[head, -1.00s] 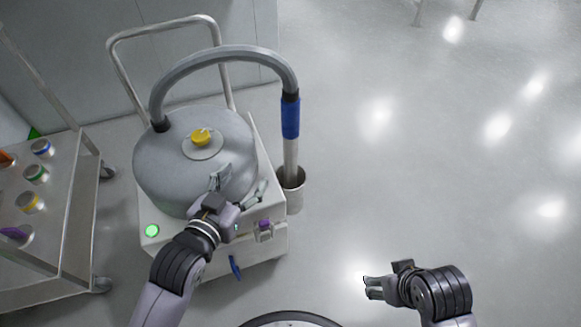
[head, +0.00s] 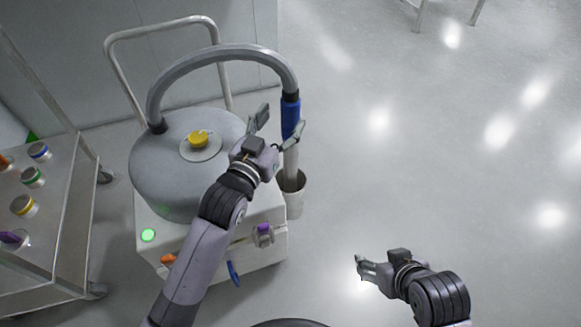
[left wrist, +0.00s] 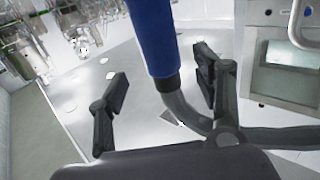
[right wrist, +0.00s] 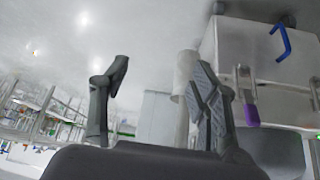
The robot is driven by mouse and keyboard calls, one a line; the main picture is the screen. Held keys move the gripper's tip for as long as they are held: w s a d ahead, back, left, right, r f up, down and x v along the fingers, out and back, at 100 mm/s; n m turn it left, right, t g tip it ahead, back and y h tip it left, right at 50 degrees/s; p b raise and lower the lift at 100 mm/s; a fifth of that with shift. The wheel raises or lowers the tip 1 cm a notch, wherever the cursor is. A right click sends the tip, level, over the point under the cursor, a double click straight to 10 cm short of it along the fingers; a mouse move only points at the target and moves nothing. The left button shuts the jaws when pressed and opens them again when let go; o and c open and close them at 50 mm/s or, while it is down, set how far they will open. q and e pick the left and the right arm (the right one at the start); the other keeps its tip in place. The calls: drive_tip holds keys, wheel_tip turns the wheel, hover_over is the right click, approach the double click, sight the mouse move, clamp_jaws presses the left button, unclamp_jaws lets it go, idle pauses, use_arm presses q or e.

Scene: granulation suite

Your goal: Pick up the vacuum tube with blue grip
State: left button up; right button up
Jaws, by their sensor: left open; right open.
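The vacuum tube is a grey hose (head: 225,53) that arches from the drum's lid to a straight metal wand (head: 291,160) with a blue grip (head: 290,112). The wand stands upright in a pale cup (head: 294,197) at the machine's right side. My left gripper (head: 281,128) is open beside the blue grip, its fingers towards it. In the left wrist view the blue grip (left wrist: 153,35) shows large between the open fingers (left wrist: 160,90), not clamped. My right gripper (head: 366,272) is open and empty over the floor at lower right.
The grey drum (head: 160,165) with a yellow knob (head: 199,138) sits on a white wheeled base (head: 210,262) with a tubular handle (head: 112,75). A steel cart (head: 55,220) with coloured-banded containers stands at left.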

sight(286, 110)
use_arm(q)
drive_tip(key=shift+w+d, duration=0.25)
drive_tip(key=shift+w, duration=0.35)
drive_tip(key=b+x, duration=0.1)
drive_tip(key=x, duration=0.3)
drive_tip(key=shift+w+f+b, duration=0.1)
drive_tip(key=shift+b, duration=0.3)
drive_tip(key=shift+w+d, duration=0.1)
drive_tip(key=shift+w, duration=0.15)
use_arm(e)
drive_tip(key=w+a+r+t+y, duration=0.1)
drive_tip(key=w+a+r+t, duration=0.2)
drive_tip(key=w+r+t, duration=0.2)
drive_tip(key=w, duration=0.2)
drive_tip(key=shift+w+r, duration=0.25)
drive_tip(key=shift+w, duration=0.05)
use_arm(q)
drive_tip(key=shift+c, duration=0.5)
use_arm(e)
drive_tip(key=shift+d, duration=0.1)
use_arm(q)
drive_tip(key=c, duration=1.1)
drive_tip(key=shift+r, duration=0.3)
drive_tip(key=shift+c, duration=0.2)
use_arm(e)
drive_tip(key=shift+s+f, duration=0.1)
